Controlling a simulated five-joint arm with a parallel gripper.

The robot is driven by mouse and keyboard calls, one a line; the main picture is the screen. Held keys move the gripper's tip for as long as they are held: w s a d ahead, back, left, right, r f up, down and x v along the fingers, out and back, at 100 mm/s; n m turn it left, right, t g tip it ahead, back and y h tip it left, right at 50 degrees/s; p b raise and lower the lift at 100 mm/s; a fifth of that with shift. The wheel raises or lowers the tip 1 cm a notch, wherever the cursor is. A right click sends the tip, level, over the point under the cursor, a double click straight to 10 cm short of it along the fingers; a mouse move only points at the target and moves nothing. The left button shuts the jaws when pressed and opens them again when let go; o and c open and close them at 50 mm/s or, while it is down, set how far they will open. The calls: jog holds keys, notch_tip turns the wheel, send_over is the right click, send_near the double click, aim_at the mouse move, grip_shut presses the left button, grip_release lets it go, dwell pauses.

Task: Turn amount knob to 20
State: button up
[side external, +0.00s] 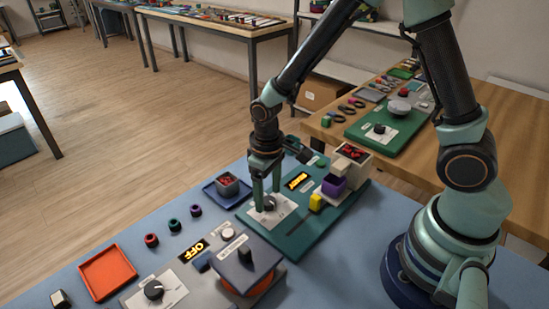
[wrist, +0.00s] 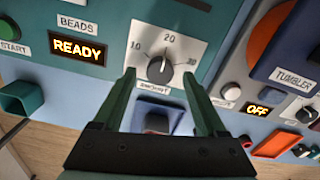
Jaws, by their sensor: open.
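The amount knob (wrist: 160,69) is a small dark knob on a white dial plate marked 10, 20 and 30, on the green beads panel. In the wrist view it sits between the tips of my gripper (wrist: 159,75). The two green fingers are spread apart, with a gap on each side of the knob. The knob's exact pointer setting is too small to read surely. In the side view my gripper (side external: 266,196) points down over the knob (side external: 270,203), and the fingers partly hide the dial plate.
The beads display (wrist: 77,49) reads READY, with a green START button (wrist: 10,29) beside it. A grey tumbler unit with an OFF display (side external: 193,251) and its own knob (side external: 153,290) stands close by.

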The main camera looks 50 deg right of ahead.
notch_tip(320, 180, up, 11)
dwell(0.4)
notch_tip(320, 180, up, 7)
send_over(268, 200)
dwell(0.7)
jog(key=shift+d, duration=0.1)
jog(key=s+d+r+m+t, duration=0.2)
jog(key=s+d+r+t, duration=0.1)
jog(key=s+d+t, duration=0.2)
jog(key=shift+s+d+r+t, duration=0.3)
jog(key=shift+s+d+r, duration=0.05)
jog(key=shift+s+d, duration=0.8)
